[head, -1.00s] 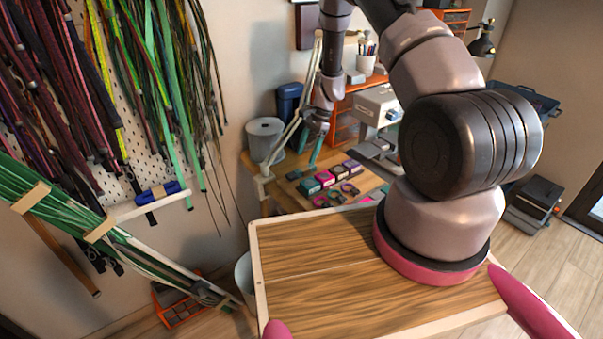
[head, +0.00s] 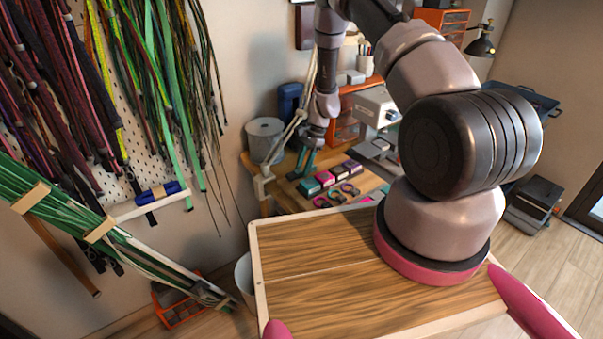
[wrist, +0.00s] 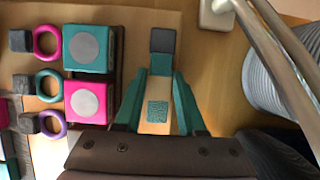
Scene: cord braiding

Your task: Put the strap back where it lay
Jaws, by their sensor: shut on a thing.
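My gripper (wrist: 160,72) has teal fingers that slope together in the wrist view. Its tips are closed on a small teal piece (wrist: 160,64), which looks like part of the strap. A dark grey block (wrist: 163,40) shows just beyond the tips; I cannot tell whether it is joined to the held piece. A small textured teal patch (wrist: 157,111) shows between the fingers. In the head view my gripper (head: 305,160) points down over the left part of the wooden worktable (head: 374,176); the strap is too small to make out there.
Left of the gripper are a teal box (wrist: 88,48), a pink box (wrist: 88,101), coloured rings (wrist: 47,41) and grey blocks. Bare table lies right of the fingers.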

